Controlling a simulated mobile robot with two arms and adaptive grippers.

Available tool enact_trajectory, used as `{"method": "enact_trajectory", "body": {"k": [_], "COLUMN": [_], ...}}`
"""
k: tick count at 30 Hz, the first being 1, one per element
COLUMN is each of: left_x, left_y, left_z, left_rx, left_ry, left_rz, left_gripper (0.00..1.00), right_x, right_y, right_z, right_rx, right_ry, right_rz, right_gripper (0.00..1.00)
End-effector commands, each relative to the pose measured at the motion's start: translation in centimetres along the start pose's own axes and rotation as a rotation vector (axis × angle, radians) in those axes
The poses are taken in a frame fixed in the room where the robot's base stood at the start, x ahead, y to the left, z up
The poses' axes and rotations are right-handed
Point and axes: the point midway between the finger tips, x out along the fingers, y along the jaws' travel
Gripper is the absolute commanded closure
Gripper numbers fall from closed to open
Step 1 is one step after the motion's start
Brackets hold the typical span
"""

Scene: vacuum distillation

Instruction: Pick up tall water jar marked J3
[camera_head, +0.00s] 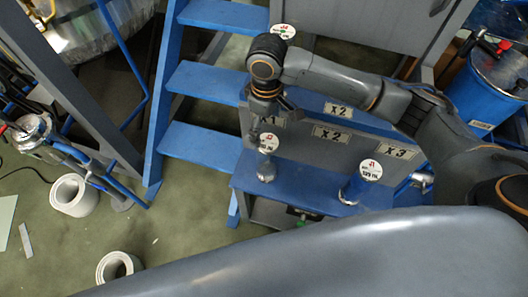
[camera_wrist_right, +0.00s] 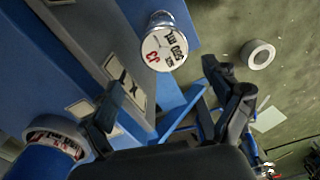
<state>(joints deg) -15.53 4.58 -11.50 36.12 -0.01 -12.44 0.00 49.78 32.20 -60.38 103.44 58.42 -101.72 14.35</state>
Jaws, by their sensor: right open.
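The tall jar marked J3 (camera_head: 266,172) stands on the blue shelf of the stepped stand in the head view, with its round white lid facing up. In the right wrist view its lid (camera_wrist_right: 165,50) shows the red J3 mark, and the jar looks upright. My right gripper (camera_head: 266,118) is just above and behind the jar in the head view. In the wrist view its open fingers (camera_wrist_right: 160,85) are apart, with the lid beyond the tips and between them, not gripped. My left gripper is not in view.
A blue jar marked J1 (camera_head: 362,185) stands to the right on the same shelf. Another white lid (camera_head: 284,31) shows higher up behind my arm. A blue step ladder (camera_head: 205,80) is left.

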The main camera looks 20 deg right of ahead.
Motion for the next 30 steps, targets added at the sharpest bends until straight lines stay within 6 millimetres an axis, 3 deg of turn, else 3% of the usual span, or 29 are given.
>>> {"method": "enact_trajectory", "body": {"k": [6,9,14,21,25,30], "left_x": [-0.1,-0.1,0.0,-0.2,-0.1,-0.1], "left_y": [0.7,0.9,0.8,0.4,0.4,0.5], "left_z": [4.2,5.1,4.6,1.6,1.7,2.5], "left_rx": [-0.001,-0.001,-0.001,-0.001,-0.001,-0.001], "left_ry": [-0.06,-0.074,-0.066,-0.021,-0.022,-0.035], "left_rz": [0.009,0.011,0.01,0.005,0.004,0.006], "left_gripper": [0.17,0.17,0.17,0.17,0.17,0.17], "right_x": [4.6,6.0,7.1,10.1,11.8,12.3], "right_y": [-0.1,-0.1,-0.1,-0.6,-0.5,-0.5], "right_z": [0.1,0.1,0.1,0.5,0.5,0.5], "right_rx": [0.001,0.0,-0.001,-0.001,0.0,-0.001], "right_ry": [-0.003,-0.003,0.0,-0.004,-0.001,-0.001], "right_rz": [-0.001,-0.001,0.0,0.0,0.0,0.002], "right_gripper": [0.11,0.11,0.11,0.11,0.11,0.11]}}
